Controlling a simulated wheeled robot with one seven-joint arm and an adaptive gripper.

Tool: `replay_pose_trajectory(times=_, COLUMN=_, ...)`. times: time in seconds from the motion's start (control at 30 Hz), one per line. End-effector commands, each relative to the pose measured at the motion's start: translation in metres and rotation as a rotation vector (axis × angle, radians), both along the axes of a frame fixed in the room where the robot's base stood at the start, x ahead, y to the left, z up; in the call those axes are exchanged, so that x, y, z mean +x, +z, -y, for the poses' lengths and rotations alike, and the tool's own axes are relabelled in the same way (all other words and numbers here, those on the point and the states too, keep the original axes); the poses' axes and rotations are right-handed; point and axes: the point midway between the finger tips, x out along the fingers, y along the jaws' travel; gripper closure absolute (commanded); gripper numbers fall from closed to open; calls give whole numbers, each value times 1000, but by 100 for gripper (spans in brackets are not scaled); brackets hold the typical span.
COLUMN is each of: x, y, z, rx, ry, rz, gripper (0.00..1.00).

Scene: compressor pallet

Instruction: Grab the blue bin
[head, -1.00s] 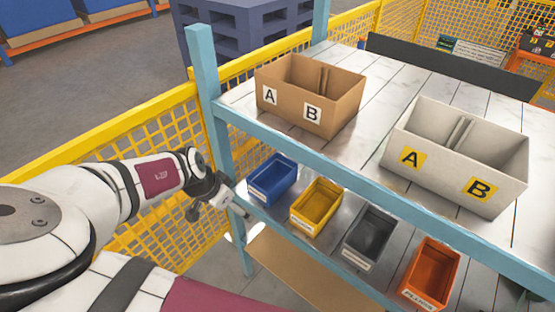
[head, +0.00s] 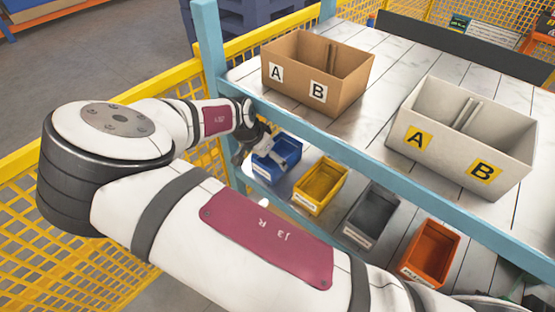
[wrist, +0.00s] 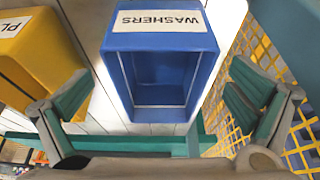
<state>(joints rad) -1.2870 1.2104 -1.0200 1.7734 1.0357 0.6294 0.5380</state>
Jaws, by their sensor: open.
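The blue bin (head: 285,153) stands at the left end of the lower shelf, partly covered by my gripper in the head view. In the wrist view the blue bin (wrist: 160,42) is empty inside and has a white label reading WASHERS. My gripper (wrist: 160,88) is open, with one green-padded finger on each side of the bin in the picture. Nothing is held between the fingers. I cannot tell whether a finger touches the bin.
A yellow bin (head: 320,186) stands close beside the blue one, then a grey bin (head: 371,215) and an orange bin (head: 430,252). The blue shelf post (head: 209,45) and yellow mesh fence (head: 75,240) are close on the left. Brown and white A/B boxes stand on the upper shelf.

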Motion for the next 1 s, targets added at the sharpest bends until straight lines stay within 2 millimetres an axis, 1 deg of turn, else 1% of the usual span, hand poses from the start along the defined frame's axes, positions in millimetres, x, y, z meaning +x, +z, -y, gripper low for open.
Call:
replay_pose_trajectory(times=0.03, x=1, y=-12, z=3, rx=-5, ry=1, rz=-5, gripper=0)
replay_pose_trajectory(times=0.1, x=4, y=-22, z=5, rx=-4, ry=2, rz=-5, gripper=0)
replay_pose_trajectory(times=0.23, x=9, y=-36, z=8, rx=-4, ry=2, rz=-4, gripper=0)
replay_pose_trajectory(times=0.37, x=11, y=-41, z=9, rx=-1, ry=2, rz=-3, gripper=0)
replay_pose_trajectory(times=0.57, x=11, y=-41, z=9, rx=0, ry=2, rz=-3, gripper=0)
replay_pose_trajectory(times=0.6, x=11, y=-41, z=9, rx=-1, ry=2, rz=-3, gripper=9)
replay_pose_trajectory(times=0.67, x=11, y=-41, z=9, rx=-1, ry=2, rz=-3, gripper=23)
replay_pose_trajectory(times=0.7, x=11, y=-41, z=9, rx=-1, ry=2, rz=-3, gripper=32)
replay_pose_trajectory(times=0.8, x=11, y=-41, z=9, rx=-1, ry=2, rz=-3, gripper=54)
replay_pose_trajectory(times=1.0, x=11, y=-41, z=9, rx=-1, ry=2, rz=-3, gripper=54)
